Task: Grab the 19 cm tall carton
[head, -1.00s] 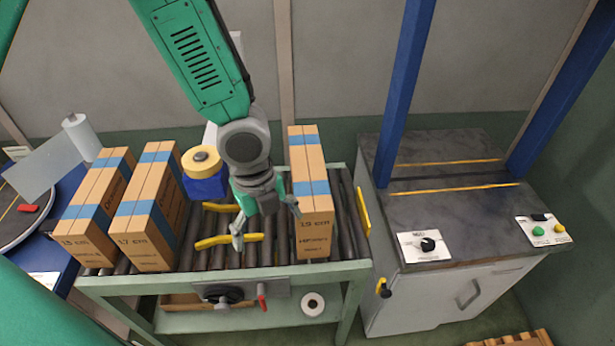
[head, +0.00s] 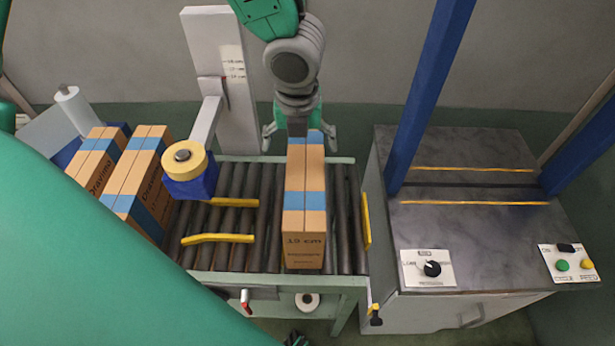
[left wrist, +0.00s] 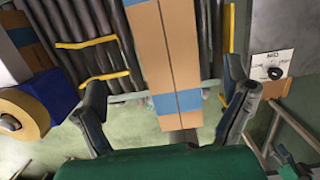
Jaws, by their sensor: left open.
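The carton (head: 305,217) whose label appears to read 19 cm stands on the right part of the roller conveyor (head: 262,240), brown with blue bands. My left gripper (head: 300,142) is open at its far end in the head view, a finger out to each side. In the left wrist view the carton (left wrist: 172,50) runs between the spread fingers of the gripper (left wrist: 164,90), with a gap on both sides. I cannot tell whether they reach below its top. A small dark part at the head view's bottom edge may be my right gripper; its jaws are unclear.
Two similar cartons (head: 140,178) (head: 97,160) stand at the left, partly hidden by my green arm. A blue block with a yellow roll (head: 187,163) and yellow guides (head: 218,238) lie between. A white measuring post (head: 222,85) stands behind. A machine cabinet (head: 455,245) stands right.

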